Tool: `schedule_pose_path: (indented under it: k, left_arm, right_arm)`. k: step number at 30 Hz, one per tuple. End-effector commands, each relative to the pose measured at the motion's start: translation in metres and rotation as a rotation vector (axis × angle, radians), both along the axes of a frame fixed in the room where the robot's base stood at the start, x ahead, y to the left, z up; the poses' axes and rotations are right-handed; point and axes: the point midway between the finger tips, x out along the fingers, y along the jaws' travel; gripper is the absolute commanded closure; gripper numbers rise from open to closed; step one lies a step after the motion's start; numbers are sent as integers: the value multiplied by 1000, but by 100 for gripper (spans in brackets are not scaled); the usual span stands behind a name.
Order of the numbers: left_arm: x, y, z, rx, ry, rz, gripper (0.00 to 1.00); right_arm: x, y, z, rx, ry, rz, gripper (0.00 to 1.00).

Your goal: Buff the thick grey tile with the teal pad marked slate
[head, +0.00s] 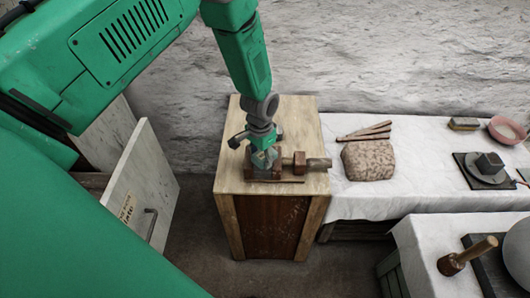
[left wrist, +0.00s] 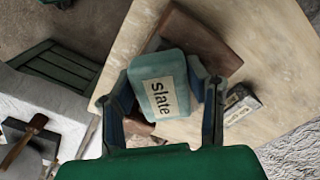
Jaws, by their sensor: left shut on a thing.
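The teal pad (left wrist: 172,68) bears a pale label reading "slate" in the left wrist view. My left gripper (head: 263,160) is shut on it, with one finger on each side (left wrist: 165,98). In the head view the gripper points down over the wooden cabinet's top, and the pad is mostly hidden by it. A flat brown slab (left wrist: 200,42) lies on the cabinet top below the pad; I cannot tell whether they touch. A dark grey block (head: 489,162) sits on a grey disc on the right table; I cannot tell if it is the thick grey tile. My right gripper is not in view.
A wooden mallet (head: 301,162) lies right beside the left gripper. A small labelled block (left wrist: 240,106) is also on the cabinet (head: 236,170). A speckled lump (head: 368,161), thin sticks (head: 366,131) and a pink bowl (head: 507,130) are on the white-covered table.

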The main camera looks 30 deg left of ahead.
Motion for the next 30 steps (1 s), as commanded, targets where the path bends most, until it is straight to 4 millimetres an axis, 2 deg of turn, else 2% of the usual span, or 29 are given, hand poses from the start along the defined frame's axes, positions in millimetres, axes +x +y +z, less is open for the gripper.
schedule_pose_path:
  k: [14, 30]
  left_arm:
    - [-22, 5, -2, 0, 2, 0, 90]
    - [3, -1, -2, 1, -2, 0, 90]
  right_arm:
    - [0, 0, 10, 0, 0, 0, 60]
    - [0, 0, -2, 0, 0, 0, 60]
